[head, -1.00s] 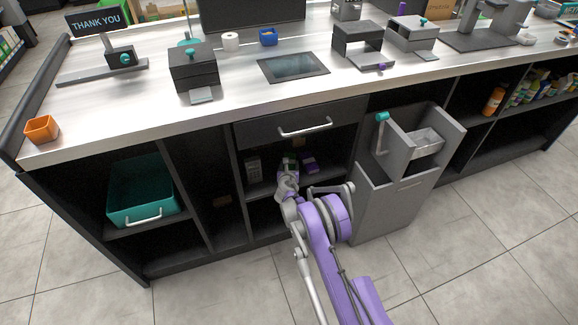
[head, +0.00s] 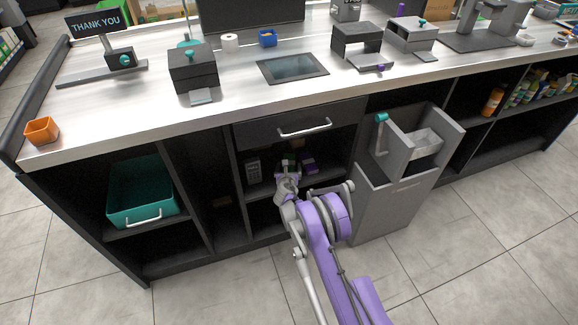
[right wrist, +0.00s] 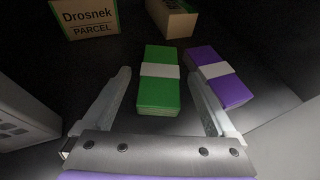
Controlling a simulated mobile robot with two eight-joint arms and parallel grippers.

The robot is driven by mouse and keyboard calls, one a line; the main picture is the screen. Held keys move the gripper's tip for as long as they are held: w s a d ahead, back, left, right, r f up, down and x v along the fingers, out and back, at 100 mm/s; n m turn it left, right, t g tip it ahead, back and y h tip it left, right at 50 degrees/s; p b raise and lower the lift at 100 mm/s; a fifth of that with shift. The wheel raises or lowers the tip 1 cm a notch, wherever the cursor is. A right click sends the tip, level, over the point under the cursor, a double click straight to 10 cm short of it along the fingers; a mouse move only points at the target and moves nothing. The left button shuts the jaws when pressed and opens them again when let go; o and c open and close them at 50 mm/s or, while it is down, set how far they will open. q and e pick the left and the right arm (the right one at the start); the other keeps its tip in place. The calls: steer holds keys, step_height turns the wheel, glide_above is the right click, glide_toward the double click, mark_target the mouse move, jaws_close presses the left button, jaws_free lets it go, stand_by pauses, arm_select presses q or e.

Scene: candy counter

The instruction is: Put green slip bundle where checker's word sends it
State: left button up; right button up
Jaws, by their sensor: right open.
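The green slip bundle (right wrist: 158,92) with a white band lies on a dark shelf in the right wrist view. My right gripper (right wrist: 160,78) is open, with one finger on each side of the green bundle in the picture. I cannot tell whether the fingers are level with it or above it. In the head view my right gripper (head: 287,176) reaches into the bay. A purple bundle (right wrist: 232,91) with a white band lies just right of the right finger. My left gripper is not in view.
A box marked "Drosnek PARCEL" (right wrist: 86,22) and a brown box (right wrist: 172,18) stand behind the bundles. A closed drawer (head: 290,128) is above; a teal bin (head: 142,197) and grey pull-out bin (head: 388,205) flank the bay.

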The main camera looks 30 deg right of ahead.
steer(key=s+a+r+m+g+y+p, duration=0.1)
steer(key=s+a+r+m+g, duration=0.1)
steer(key=s+a+r+m, duration=0.75)
steer(key=s+a+r+m+g+y, duration=0.1)
steer(key=s+a+r+m+y, duration=0.1)
steer(key=s+a+r+m, duration=0.7)
steer(key=s+a+r+m+g+y, duration=0.1)
steer(key=s+a+m, duration=0.2)
steer(key=s, duration=0.6)
steer(key=s+a+r+m+g+y, duration=0.1)
steer(key=s+a+m+y, duration=0.1)
steer(key=s, duration=0.7)
steer(key=s+a+r+m+g+y, duration=0.1)
steer(key=s+a+m, duration=0.3)
steer(key=s, duration=0.5)
steer(key=shift+s+a+r+m+y, duration=0.15)
steer(key=shift+s+r+m+y, duration=0.2)
steer(key=shift+m, duration=0.3)
